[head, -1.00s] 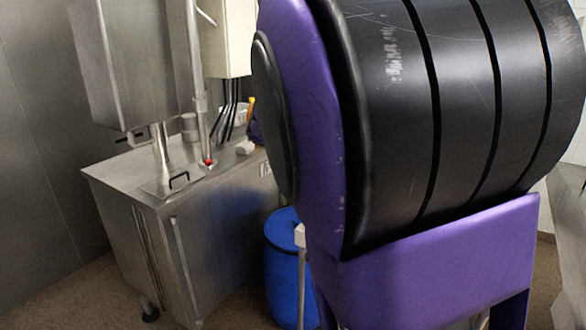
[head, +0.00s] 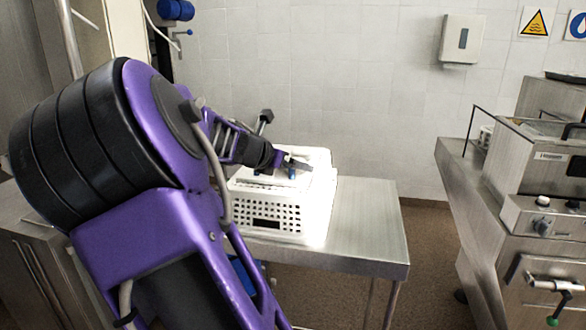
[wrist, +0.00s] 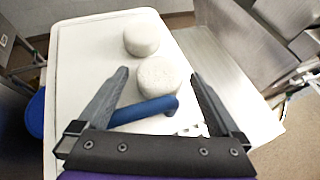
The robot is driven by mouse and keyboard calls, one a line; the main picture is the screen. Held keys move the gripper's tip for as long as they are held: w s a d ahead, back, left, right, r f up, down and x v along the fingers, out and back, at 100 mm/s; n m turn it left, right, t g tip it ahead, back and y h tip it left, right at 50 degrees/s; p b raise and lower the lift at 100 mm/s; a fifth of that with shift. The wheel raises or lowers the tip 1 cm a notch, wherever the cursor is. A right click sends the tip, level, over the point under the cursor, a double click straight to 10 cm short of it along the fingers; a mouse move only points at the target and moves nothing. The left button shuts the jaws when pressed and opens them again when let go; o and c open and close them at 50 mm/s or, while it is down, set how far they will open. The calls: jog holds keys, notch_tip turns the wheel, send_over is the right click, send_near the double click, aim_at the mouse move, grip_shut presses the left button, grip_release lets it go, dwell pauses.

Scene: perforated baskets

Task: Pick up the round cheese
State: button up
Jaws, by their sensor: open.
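Two round, whitish cheeses show in the wrist view on a white, smooth-topped surface (wrist: 85,60). The nearer round cheese (wrist: 158,76) sits between and just beyond my fingertips. The farther round cheese (wrist: 141,39) is behind it, slightly left. My gripper (wrist: 160,78) is open, with one finger on each side and nothing clasped. A blue rounded bar (wrist: 145,110) lies between the fingers, just before the nearer cheese. In the head view my gripper (head: 285,163) is over the white perforated basket (head: 277,217); the cheeses are hard to make out there.
The basket stands on a steel table (head: 365,225), whose right part is clear. A steel machine (head: 535,175) stands farther right, across a strip of brown floor. A tiled wall (head: 340,80) is behind. A blue drum (wrist: 36,112) stands left of the white surface.

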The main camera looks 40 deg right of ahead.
jog(key=shift+d+f, duration=0.2)
jog(key=shift+f, duration=0.05)
jog(key=c, duration=1.4)
jog(key=shift+o, duration=0.2)
